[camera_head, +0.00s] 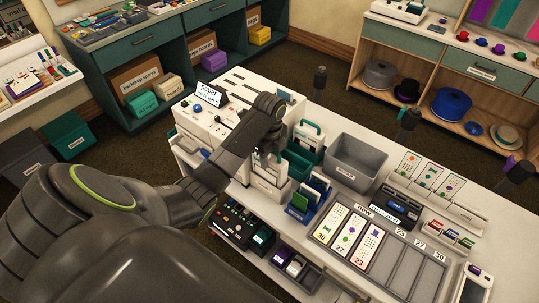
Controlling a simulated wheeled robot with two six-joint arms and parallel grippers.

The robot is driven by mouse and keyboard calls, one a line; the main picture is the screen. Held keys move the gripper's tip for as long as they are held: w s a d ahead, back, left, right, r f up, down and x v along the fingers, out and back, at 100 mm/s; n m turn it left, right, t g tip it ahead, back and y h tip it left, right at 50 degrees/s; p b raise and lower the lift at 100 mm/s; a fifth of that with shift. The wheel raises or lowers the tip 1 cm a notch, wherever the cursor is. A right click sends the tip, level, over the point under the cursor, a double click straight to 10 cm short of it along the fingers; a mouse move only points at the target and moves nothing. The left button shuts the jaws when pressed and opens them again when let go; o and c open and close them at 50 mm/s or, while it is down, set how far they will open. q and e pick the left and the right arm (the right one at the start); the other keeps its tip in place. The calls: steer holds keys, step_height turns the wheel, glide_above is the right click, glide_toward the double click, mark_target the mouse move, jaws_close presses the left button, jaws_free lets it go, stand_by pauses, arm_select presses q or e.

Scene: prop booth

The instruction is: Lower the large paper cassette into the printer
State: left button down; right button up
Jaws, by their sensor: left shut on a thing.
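The white printer (198,121) stands at the far left of the counter, with a small tilted screen (209,94) and slots in its top. My left arm reaches across its front right. My left gripper (266,152) points down and is shut, just right of the printer. Pale upright pieces show at its fingers, above a white labelled holder (265,191); I take the held thing to be the large paper cassette, but the fingers hide most of it. I cannot tell whether it is clear of the holder. My right gripper is not in view.
Right of the gripper stand a white, green-handled cassette (309,139), a green holder (298,164) and a blue holder (303,203). A card tray (398,272) fills the front right. Dark posts (320,78) rise behind the counter.

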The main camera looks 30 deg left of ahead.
arm_select(q)
steer(key=shift+f+b, duration=0.8)
steer(key=shift+f, duration=1)
steer(key=shift+f, duration=0.15)
steer(key=c, duration=0.8)
jaws_free()
steer(key=shift+c, duration=0.2)
